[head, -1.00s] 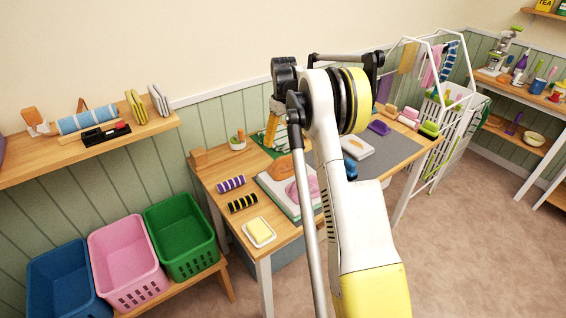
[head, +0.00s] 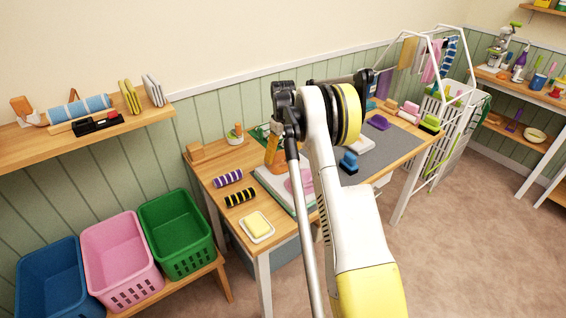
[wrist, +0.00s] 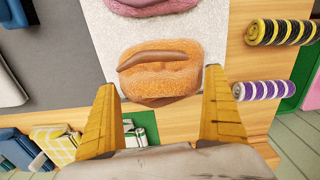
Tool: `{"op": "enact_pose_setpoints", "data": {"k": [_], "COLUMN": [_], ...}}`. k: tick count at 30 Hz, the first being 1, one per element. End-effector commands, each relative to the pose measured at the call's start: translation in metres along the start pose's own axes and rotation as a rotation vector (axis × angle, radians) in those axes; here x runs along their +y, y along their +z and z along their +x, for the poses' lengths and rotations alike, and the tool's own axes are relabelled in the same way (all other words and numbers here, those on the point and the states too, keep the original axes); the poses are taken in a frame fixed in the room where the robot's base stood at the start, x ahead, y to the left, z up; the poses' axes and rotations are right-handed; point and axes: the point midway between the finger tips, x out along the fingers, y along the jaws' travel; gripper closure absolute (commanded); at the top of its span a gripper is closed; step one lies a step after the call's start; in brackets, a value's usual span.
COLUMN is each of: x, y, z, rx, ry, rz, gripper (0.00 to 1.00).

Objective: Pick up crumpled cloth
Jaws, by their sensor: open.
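A crumpled pink cloth (head: 299,183) lies on a white board (head: 270,185) on the wooden table. It also shows cut off at the top of the wrist view (wrist: 150,6). In the head view, my arm hides part of the board and pink cloth.
Purple-striped (head: 228,178) and yellow-striped rolls (head: 240,197) and a yellow block on a dish (head: 257,226) lie left of the board. A blue brush-like item (head: 348,163) rests on the grey mat (head: 385,145).

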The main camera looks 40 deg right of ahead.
Motion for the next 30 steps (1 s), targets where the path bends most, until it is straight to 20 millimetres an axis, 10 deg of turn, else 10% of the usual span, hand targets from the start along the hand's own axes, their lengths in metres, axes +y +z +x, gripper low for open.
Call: {"op": "enact_pose_setpoints", "data": {"k": [3,7,20,30], "x": [0.0,0.0,0.0,0.007], "y": [0.0,0.0,0.0,0.011], "z": [-0.001,-0.002,-0.006,-0.054], "rx": [0.0,0.0,0.0,0.0], "ry": [0.0,0.0,0.0,0.0], "rz": [0.0,0.0,0.0,0.004], "gripper": [0.06,0.46,0.48,0.48]}}
